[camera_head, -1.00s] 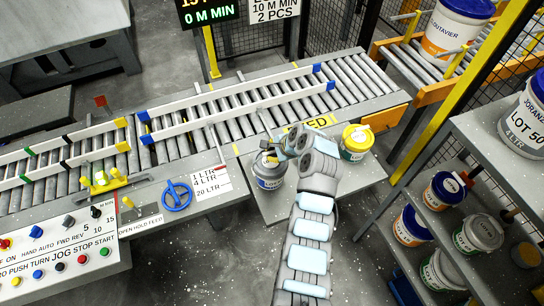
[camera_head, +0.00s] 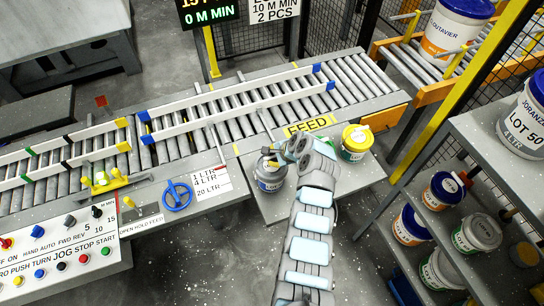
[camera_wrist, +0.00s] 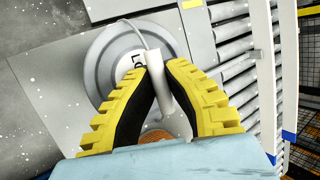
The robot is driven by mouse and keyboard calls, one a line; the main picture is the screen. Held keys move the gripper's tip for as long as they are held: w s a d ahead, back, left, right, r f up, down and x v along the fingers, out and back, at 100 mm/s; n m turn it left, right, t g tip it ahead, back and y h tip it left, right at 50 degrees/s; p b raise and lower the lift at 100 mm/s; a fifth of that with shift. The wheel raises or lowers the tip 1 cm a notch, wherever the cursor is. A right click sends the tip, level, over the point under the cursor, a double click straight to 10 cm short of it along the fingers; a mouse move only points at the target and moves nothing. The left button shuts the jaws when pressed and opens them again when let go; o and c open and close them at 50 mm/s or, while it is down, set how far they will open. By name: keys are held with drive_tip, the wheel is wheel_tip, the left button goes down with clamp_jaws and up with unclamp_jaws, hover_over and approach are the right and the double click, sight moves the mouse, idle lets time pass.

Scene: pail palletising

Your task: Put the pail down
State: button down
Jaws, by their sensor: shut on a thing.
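A grey pail (camera_head: 270,178) with a grey lid is at the left end of the grey side shelf (camera_head: 318,188), below the FEED sign. My gripper (camera_head: 272,154) is over its top. In the wrist view, the yellow-padded fingers of my gripper (camera_wrist: 165,70) are shut on the white grip of the pail's wire handle (camera_wrist: 174,52). The round lid (camera_wrist: 103,62) lies below the fingers, partly hidden by them. The pail looks upright. I cannot tell whether its base touches the shelf.
The roller conveyor (camera_head: 225,108) runs behind. A blue handwheel (camera_head: 177,196) and a control panel (camera_head: 62,243) are left. A rack (camera_head: 480,180) with several pails stands right.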

drive_tip(key=c, duration=1.2)
unclamp_jaws()
drive_tip(key=shift+c, duration=0.2)
drive_tip(key=shift+r, duration=0.15)
